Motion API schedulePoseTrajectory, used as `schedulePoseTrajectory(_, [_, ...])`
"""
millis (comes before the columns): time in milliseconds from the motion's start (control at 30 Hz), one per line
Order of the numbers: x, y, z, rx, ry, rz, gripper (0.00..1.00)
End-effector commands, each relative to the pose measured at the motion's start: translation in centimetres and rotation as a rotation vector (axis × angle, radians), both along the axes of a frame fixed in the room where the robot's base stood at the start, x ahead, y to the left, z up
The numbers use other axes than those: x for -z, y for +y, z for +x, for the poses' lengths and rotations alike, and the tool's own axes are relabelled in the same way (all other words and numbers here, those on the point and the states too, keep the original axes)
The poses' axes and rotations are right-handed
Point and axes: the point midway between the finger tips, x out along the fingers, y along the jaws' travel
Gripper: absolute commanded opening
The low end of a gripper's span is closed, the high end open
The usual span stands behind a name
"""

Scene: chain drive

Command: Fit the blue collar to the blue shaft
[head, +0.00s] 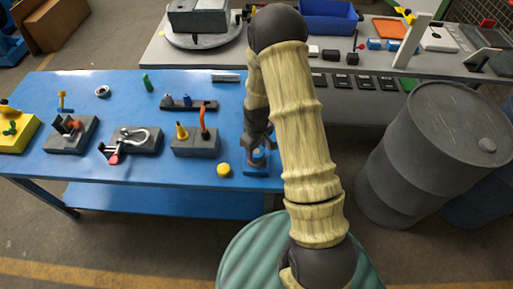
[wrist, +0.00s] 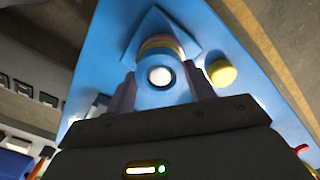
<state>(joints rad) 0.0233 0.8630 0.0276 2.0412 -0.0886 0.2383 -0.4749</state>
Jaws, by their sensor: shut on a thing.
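My gripper (head: 257,150) points down over the front right corner of the blue table. In the wrist view its fingers (wrist: 162,84) are shut on a blue piece, which looks like the blue collar (wrist: 160,97). A round white face (wrist: 159,76) shows in the middle of this piece; I cannot tell whether it is the shaft's end. Just beyond it are orange-red and yellow bands (wrist: 160,42) over a blue base plate (wrist: 148,22). In the head view the base plate (head: 256,171) shows under the gripper. I cannot tell how far the collar sits on the shaft.
A yellow cap (wrist: 222,72) stands close beside the base plate. On the blue table (head: 120,185) are a grey block (head: 195,145) with yellow and orange parts, a dark rack (head: 188,105) and several fixtures. A dark barrel (head: 430,155) stands at right.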

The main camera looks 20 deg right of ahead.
Motion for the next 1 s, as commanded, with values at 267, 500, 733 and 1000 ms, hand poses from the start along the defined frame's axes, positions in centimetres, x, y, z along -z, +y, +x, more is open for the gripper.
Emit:
schedulePoseTrajectory(267, [0.6,0.0,0.0,0.000,-0.001,0.001,0.17])
schedulePoseTrajectory(500, [1.1,0.0,0.0,0.000,-0.001,0.001,0.17])
schedulePoseTrajectory(733, [1.5,0.0,0.0,0.000,-0.001,0.001,0.17])
schedulePoseTrajectory(1000, [1.5,0.1,0.0,-0.002,-0.001,0.001,0.79])
